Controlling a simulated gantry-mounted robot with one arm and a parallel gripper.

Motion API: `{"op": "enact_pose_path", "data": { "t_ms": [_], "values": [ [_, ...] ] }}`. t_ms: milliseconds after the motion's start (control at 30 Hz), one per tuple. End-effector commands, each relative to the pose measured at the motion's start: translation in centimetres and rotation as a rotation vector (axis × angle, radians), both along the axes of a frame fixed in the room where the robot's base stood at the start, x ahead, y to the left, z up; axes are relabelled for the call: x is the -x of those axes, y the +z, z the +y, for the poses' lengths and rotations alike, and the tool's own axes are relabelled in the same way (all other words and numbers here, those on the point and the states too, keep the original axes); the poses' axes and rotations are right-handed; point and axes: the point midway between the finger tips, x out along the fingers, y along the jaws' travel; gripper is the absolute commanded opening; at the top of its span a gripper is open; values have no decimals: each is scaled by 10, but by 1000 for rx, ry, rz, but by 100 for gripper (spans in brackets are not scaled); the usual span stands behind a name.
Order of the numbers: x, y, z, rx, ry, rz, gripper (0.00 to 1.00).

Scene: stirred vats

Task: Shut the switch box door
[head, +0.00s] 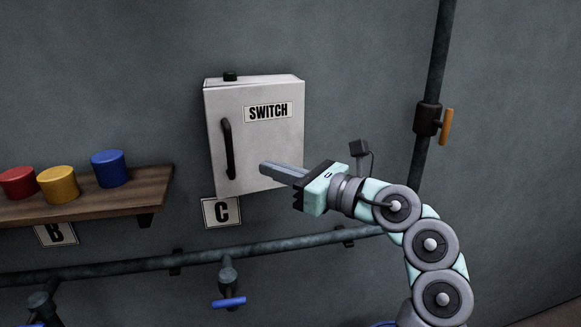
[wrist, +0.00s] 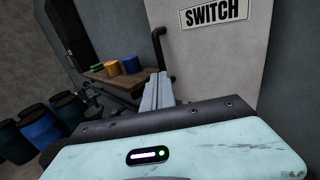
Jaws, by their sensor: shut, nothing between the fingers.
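The pale switch box (head: 255,79) is on the wall, with a "SWITCH" label on its door (head: 262,150). The door lies across the box front and looks shut or nearly shut; I cannot tell whether a small gap is left. Its black upright handle (head: 228,150) is at the left side, and it shows in the wrist view (wrist: 158,45). My gripper (head: 263,167) is shut and empty, in front of the lower door, right of the handle. It also shows in the wrist view (wrist: 159,76). I cannot tell whether the fingertips touch the door.
A wooden shelf (head: 140,188) at left holds a red tub (head: 18,183), a yellow tub (head: 58,184) and a blue tub (head: 109,169). A horizontal pipe (head: 120,267) with a blue-handled valve (head: 229,302) runs below. A vertical pipe (head: 432,70) with an orange lever (head: 446,127) stands at right.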

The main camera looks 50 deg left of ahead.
Motion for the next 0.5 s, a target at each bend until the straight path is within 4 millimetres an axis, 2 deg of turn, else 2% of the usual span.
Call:
{"op": "enact_pose_path", "data": {
  "t_ms": [33,200,333,500],
  "values": [
    [6,3,12,2,5,0,0],
    [16,4,45,0,3,1,0],
    [22,3,62,0,1,0,0],
    [25,1,74,1,0,0,0]
  ]
}}
